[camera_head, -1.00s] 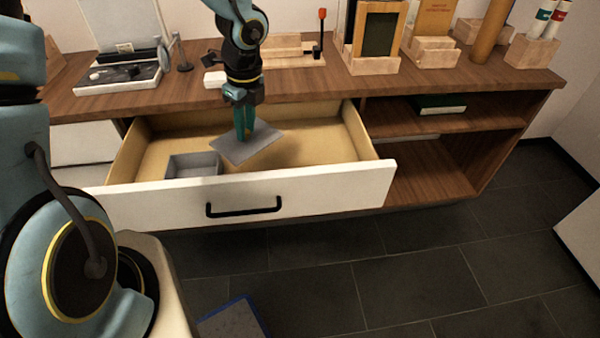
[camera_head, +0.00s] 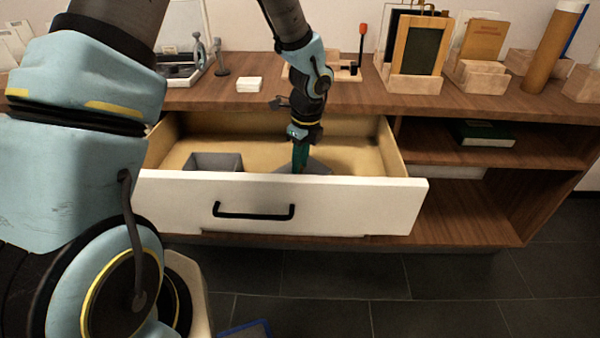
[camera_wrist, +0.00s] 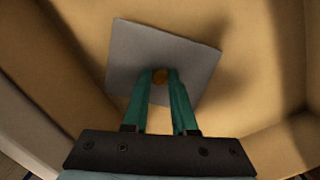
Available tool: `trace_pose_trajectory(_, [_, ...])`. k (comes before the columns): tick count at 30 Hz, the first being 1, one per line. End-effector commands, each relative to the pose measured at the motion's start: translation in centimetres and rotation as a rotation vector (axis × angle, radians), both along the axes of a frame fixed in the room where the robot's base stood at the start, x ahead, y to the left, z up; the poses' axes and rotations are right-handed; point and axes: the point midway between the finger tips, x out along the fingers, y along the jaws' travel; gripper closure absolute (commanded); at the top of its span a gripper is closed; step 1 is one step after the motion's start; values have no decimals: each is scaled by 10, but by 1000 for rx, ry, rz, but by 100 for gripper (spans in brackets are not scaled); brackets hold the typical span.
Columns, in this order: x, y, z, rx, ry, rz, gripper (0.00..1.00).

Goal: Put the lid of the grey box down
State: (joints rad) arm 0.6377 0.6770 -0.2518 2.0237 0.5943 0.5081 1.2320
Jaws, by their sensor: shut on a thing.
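My gripper (camera_head: 299,168) is inside the open drawer, pointing down, with green fingers. It is shut on the small brown knob (camera_wrist: 160,76) of the flat grey lid (camera_wrist: 165,48). In the head view the lid (camera_head: 318,168) is low in the drawer, partly hidden by the drawer front and the fingers. I cannot tell whether it touches the drawer floor. The open grey box (camera_head: 214,163) stands in the drawer to the left of the lid, apart from it. The box's lower part is hidden behind the drawer front.
The white drawer front (camera_head: 345,207) with its black handle (camera_head: 254,211) stands near the lid. Bare drawer floor (camera_head: 350,158) lies right of the lid. A white block (camera_head: 249,85) and wooden holders (camera_head: 413,78) stand on the countertop (camera_head: 360,97) above.

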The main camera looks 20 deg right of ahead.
Motion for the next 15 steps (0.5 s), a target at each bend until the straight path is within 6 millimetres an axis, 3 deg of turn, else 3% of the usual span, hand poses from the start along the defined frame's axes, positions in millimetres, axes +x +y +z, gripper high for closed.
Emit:
trace_pose_trajectory(6, [-1,0,-30,1,2,-2,100])
trace_pose_trajectory(15, [0,0,-31,0,0,-1,100])
